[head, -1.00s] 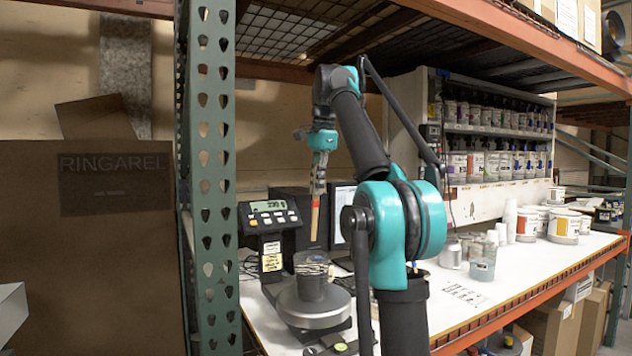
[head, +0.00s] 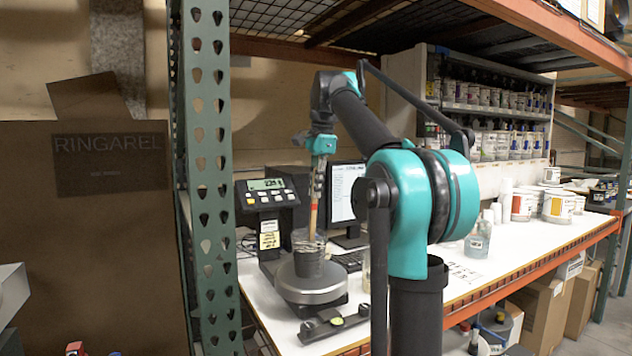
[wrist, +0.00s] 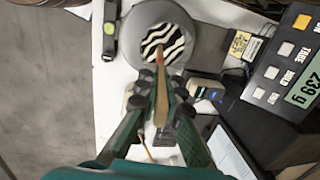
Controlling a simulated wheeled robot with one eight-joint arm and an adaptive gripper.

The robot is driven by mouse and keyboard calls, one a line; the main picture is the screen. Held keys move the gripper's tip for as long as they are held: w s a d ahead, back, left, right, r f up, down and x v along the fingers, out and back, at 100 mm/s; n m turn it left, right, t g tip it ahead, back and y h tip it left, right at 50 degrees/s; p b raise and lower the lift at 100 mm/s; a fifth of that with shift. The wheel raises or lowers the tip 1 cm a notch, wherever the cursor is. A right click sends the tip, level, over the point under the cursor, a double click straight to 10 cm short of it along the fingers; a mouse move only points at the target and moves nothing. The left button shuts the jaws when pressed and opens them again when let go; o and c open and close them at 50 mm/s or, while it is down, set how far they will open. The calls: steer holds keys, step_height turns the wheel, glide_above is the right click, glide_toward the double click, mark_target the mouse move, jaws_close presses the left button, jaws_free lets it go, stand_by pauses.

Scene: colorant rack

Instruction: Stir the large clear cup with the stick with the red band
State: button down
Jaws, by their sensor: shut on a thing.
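My gripper (head: 317,190) is shut on a wooden stick (head: 313,218) that hangs nearly upright. The large clear cup (head: 308,262) stands on the round scale plate and has dark contents. The stick's lower end overlaps the cup's upper, clear part; its exact depth is hard to tell. In the wrist view, my gripper (wrist: 160,85) points at the cup, and the stick's reddish end (wrist: 160,54) lies over the near edge of a black-and-white striped surface (wrist: 164,38) inside it.
The scale (head: 312,288) has a display (head: 266,184) behind it at left. A monitor (head: 347,192) and keyboard (head: 350,260) are close to its right. A green rack post (head: 208,180) stands left. Tubs (head: 558,206) and another clear cup (head: 478,240) are farther right on the white table.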

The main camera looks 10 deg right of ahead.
mark_target(314, 228)
steer(key=shift+w+a+f, duration=0.1)
steer(key=shift+w+f, duration=0.15)
steer(key=shift+f, duration=1.35)
steer(key=shift+w+a+f, duration=0.1)
steer(key=shift+w+f, duration=0.1)
steer(key=shift+f, duration=1.4)
steer(key=shift+w+a+f, duration=0.1)
steer(key=shift+w+f, duration=0.15)
steer(key=shift+f, duration=1.35)
steer(key=shift+d, duration=0.15)
